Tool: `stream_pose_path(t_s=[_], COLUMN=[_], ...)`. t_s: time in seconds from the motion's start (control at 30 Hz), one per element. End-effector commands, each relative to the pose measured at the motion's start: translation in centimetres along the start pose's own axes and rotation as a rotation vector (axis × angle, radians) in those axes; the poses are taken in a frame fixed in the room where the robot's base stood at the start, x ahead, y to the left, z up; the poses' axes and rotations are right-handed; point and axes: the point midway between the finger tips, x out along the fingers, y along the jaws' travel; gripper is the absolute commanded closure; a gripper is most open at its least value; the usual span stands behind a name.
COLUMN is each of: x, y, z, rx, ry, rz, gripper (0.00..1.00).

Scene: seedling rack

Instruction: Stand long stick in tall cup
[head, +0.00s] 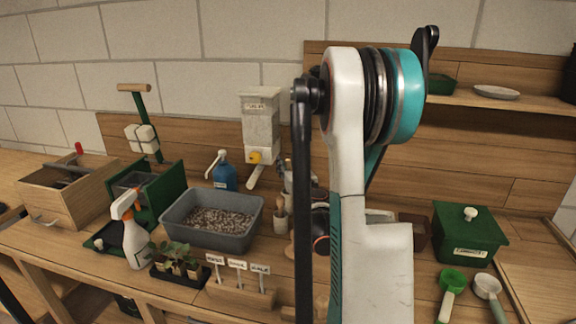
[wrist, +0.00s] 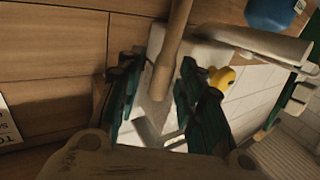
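In the wrist view my gripper (wrist: 160,62) has its two dark green fingers spread apart. A long pale wooden stick (wrist: 172,45) runs from the top edge down between them, with its near end between the fingers. Gaps show on both sides of the stick, so it does not look clamped. The stick's far end is out of frame. In the head view a small beige cup-like container (head: 280,221) with something upright in it stands right of the grey tub; I cannot tell whether it is the tall cup. My arm hides much of the area beside it.
A grey gravel tub (head: 212,217), blue pump bottle (head: 224,177), white spray bottle (head: 135,240) and seedling tray (head: 179,270) stand left of my arm. A dispenser (head: 260,125) hangs on the back wall. A green lidded box (head: 468,236) and scoops (head: 452,283) are at right.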

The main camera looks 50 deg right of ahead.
Motion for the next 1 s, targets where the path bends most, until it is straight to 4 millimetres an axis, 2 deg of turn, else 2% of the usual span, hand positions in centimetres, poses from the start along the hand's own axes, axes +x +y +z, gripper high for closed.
stream_pose_path(t_s=[0.53, 0.73, 1.0], x=[-10.0, -11.8, -12.0], y=[0.1, 0.0, 0.0], z=[0.0, 0.0, 0.0], rx=[0.000, 0.000, 0.000], ry=[0.000, 0.000, 0.000], rz=[0.002, 0.001, 0.000], gripper=[0.66, 0.66, 0.66])
